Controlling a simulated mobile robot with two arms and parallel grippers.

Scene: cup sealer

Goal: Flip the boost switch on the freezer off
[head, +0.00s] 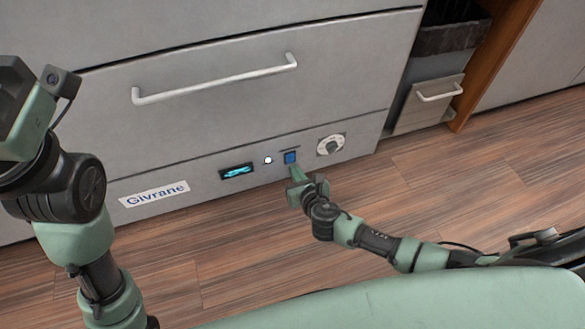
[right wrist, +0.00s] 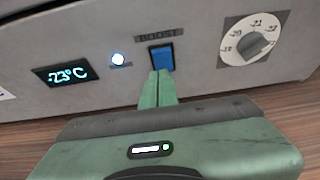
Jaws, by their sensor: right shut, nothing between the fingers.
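The freezer (head: 240,115) is a grey drawer front with a lower control panel. The blue boost switch (head: 290,157) sits on that panel under a small label; in the right wrist view the switch (right wrist: 161,58) is under the word BOOST. My right gripper (head: 296,172) is shut and empty, its tips just below the switch. In the right wrist view its fingertips (right wrist: 158,76) overlap the switch's lower edge; I cannot tell whether they touch it. A white light (right wrist: 118,59) glows left of the switch. My left arm is at the left; its fingers are out of frame.
A display (right wrist: 66,74) reads about -23°C left of the light. A round dial (head: 331,145) is right of the switch. A long white handle (head: 215,80) runs across the drawer above. The wooden floor (head: 440,180) in front is clear.

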